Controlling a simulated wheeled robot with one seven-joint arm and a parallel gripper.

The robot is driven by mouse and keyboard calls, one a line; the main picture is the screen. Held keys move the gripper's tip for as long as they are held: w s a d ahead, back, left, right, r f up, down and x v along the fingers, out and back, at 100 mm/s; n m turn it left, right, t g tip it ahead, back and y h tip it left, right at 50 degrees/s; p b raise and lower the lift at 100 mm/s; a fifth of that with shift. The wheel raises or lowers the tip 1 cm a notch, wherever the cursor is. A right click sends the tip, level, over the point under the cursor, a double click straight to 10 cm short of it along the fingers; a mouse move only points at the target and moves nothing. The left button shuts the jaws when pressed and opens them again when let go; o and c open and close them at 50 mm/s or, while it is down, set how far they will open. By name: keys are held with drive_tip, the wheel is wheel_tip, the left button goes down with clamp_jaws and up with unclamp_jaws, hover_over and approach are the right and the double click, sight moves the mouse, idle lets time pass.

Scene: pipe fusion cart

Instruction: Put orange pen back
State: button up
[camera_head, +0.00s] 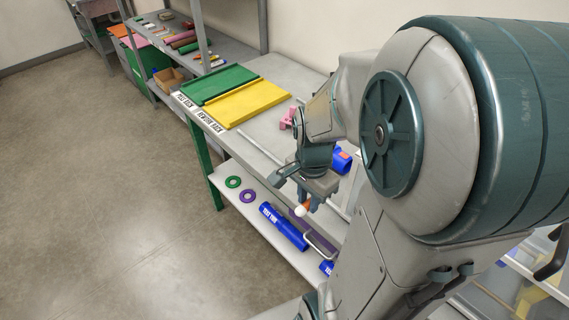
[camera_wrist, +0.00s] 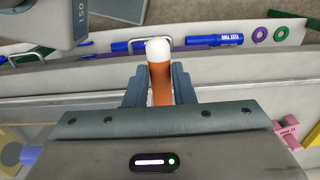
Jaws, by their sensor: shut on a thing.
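My gripper (camera_head: 316,194) is shut on the orange pen (camera_wrist: 161,78). In the wrist view the pen sits between the two dark fingers of my gripper (camera_wrist: 160,85), with its rounded white end pointing away from the palm. In the head view the orange pen (camera_head: 307,204) shows only in small part below the fingers, white end down and to the left. The gripper hides the rest. The pen is held near the front edge of the workbench, over the lower shelf in the picture; its height above it is hard to tell.
The workbench (camera_head: 262,142) carries a green tray (camera_head: 219,83), a yellow tray (camera_head: 250,101) and pink parts (camera_head: 287,118). The lower shelf (camera_head: 262,228) holds a blue tube (camera_head: 284,226), a green ring (camera_head: 233,182) and a purple ring (camera_head: 248,196). Floor at left is clear.

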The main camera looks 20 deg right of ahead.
drive_tip(key=w+f, duration=0.1)
drive_tip(key=w, duration=0.2)
drive_tip(key=w+d+f, duration=0.1)
drive_tip(key=w+f, duration=0.1)
drive_tip(key=w+d+f+p, duration=0.1)
drive_tip(key=w+f, duration=0.1)
drive_tip(key=w, duration=0.1)
drive_tip(key=shift+w+d+f, duration=0.1)
drive_tip(key=shift+w+f, duration=0.05)
drive_tip(key=shift+w, duration=0.15)
drive_tip(key=shift+f+p, duration=0.4)
drive_tip(key=shift+f, duration=1.55)
drive_tip(key=shift+f+b, duration=0.65)
drive_tip(key=shift+f, duration=0.05)
drive_tip(key=o, duration=0.9)
drive_tip(key=shift+r, duration=0.1)
drive_tip(key=shift+o, duration=0.2)
drive_tip(key=shift+r, duration=0.1)
